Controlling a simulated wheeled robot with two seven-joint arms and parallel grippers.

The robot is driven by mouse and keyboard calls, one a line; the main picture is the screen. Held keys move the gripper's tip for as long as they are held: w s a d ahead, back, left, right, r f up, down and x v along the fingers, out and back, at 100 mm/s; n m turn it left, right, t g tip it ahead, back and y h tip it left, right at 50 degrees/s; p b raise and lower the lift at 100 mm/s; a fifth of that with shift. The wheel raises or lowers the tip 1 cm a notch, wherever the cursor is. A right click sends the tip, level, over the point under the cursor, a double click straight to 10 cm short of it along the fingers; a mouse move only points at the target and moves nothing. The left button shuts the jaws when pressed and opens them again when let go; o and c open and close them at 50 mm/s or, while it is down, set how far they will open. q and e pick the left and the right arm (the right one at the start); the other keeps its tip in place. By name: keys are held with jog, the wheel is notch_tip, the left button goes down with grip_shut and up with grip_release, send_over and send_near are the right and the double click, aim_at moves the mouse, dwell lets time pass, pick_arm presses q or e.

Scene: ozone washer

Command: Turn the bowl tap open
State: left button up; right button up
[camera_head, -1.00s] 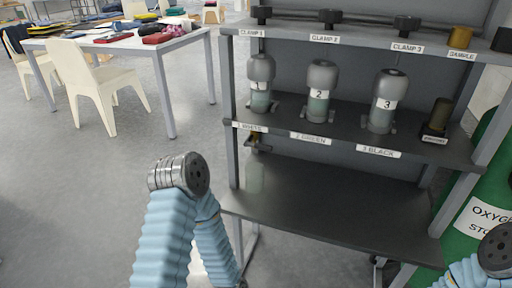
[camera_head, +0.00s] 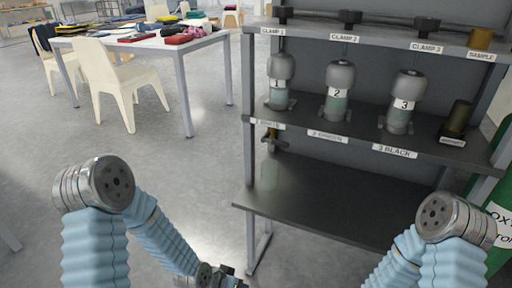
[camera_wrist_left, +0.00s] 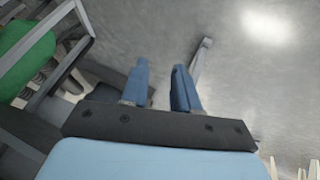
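In the head view only dark parts near my left wrist show at the bottom edge, below and left of the rack. My right arm is at the lower right; its gripper is out of view.
The rack's lower shelf (camera_head: 335,207) is mostly bare. Numbered bottles stand on the middle shelf (camera_head: 362,136), with clamps above. A green cylinder (camera_head: 497,225) stands at the right. A white table (camera_head: 150,44) and chair (camera_head: 112,92) stand back left; open floor lies between.

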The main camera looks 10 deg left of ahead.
pick_arm(q)
jog(key=w+r+m+t+h+b, duration=0.1)
jog(key=w+r+m+t, duration=0.2)
jog(key=w+r+m, duration=0.35)
jog(key=m+t+h+b, duration=0.3)
jog(key=m+t+h, duration=0.15)
jog(key=m, duration=1.05)
send_near(278, 144)
jog(key=shift+t, duration=0.25)
jog(key=b+x, duration=0.1)
jog(key=x, duration=0.4)
jog(key=b+x, duration=0.1)
jog(key=x, duration=0.5)
jog(key=shift+s+f, duration=0.1)
jog(key=shift+f, duration=0.15)
grip_shut()
